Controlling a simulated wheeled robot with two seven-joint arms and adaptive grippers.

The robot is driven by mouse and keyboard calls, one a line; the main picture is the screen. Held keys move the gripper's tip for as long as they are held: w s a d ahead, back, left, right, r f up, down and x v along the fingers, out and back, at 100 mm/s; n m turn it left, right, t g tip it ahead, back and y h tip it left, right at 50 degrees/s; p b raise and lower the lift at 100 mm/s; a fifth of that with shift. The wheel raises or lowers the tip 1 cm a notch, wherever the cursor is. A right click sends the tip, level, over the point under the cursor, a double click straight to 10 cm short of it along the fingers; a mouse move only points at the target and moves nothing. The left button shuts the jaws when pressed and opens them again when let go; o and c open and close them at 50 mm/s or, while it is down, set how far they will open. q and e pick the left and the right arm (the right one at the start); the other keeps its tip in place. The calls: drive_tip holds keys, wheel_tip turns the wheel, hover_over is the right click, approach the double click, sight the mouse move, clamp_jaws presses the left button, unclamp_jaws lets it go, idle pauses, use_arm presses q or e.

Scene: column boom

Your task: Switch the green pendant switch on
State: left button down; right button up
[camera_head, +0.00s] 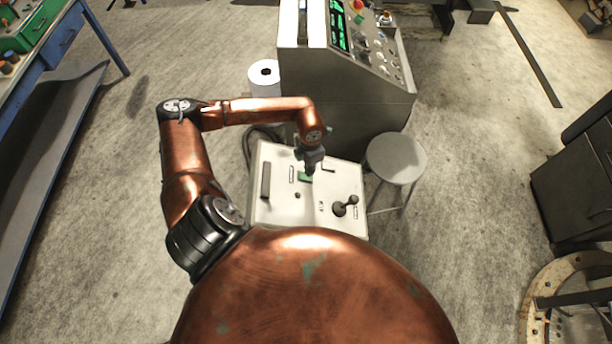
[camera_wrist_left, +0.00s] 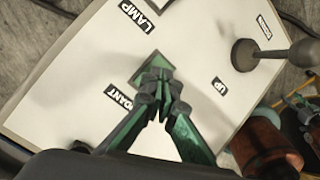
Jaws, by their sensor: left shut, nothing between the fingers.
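The green pendant switch (camera_head: 304,177) sits on the white panel top (camera_head: 275,212) in front of me. In the left wrist view, its green plate (camera_wrist_left: 151,62) shows beside a label of which "DANT" is readable. My left gripper (camera_head: 310,171) is over the switch. In the left wrist view, the shut, empty fingertips (camera_wrist_left: 158,88) overlap the plate and hide part of it. I cannot tell whether they touch it or which way the switch is set.
A ball-knobbed joystick (camera_head: 345,205) stands on the panel near the "UP" label, and a dark slot or bar (camera_head: 266,180) lies at its left. A grey console (camera_head: 345,85) stands behind, with a round stool (camera_head: 397,158) at the right. A white roll (camera_head: 264,78) is at the back left.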

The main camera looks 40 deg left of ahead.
use_arm(q)
drive_tip(key=shift+f+b, duration=0.3)
drive_tip(key=shift+f, duration=0.2)
drive_tip(key=shift+f+b, duration=0.5)
drive_tip(key=shift+f, duration=0.05)
idle(0.4)
drive_tip(key=shift+r+p, duration=1.35)
drive_tip(key=shift+r, duration=1.15)
drive_tip(key=shift+r+p, duration=0.45)
drive_tip(key=shift+r, duration=0.6)
